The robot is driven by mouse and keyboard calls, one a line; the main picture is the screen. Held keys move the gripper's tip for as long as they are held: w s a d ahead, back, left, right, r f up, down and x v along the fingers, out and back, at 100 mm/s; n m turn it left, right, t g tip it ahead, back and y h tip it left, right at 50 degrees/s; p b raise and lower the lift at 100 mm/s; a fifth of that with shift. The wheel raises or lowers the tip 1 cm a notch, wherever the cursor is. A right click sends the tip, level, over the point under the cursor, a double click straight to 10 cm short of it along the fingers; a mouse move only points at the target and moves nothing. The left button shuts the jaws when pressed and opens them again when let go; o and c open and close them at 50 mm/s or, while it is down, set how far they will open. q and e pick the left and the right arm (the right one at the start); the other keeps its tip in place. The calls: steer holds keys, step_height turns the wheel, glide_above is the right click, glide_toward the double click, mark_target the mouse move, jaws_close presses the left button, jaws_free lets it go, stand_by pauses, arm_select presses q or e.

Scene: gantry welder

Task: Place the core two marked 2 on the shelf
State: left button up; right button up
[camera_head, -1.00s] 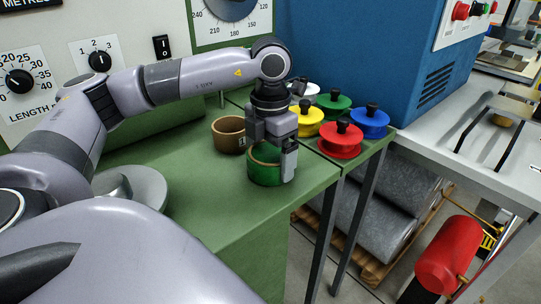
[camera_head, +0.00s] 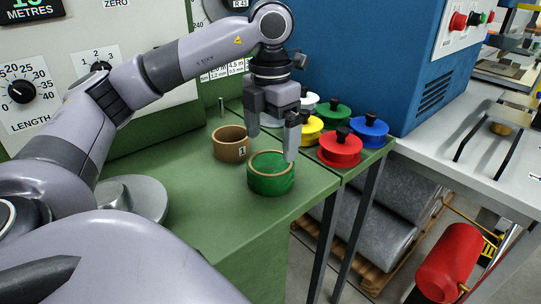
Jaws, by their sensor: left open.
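A green ring-shaped core (camera_head: 271,180) with a tan rim stands on the green bench top (camera_head: 215,200); no number shows on its visible side. My right gripper is not in view. I cannot tell which surface is the shelf.
Several coloured knobbed pieces, including a red one (camera_head: 340,150) and a blue one (camera_head: 369,132), stand on a narrow green surface (camera_head: 366,160) to the right. A grey disc (camera_head: 133,198) lies at the left. A blue cabinet (camera_head: 360,50) stands behind.

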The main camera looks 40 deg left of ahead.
arm_select(q)
step_height(320, 180, up, 5)
steer(key=shift+f+p, duration=0.1)
steer(key=shift+p, duration=0.45)
steer(key=shift+d, duration=0.1)
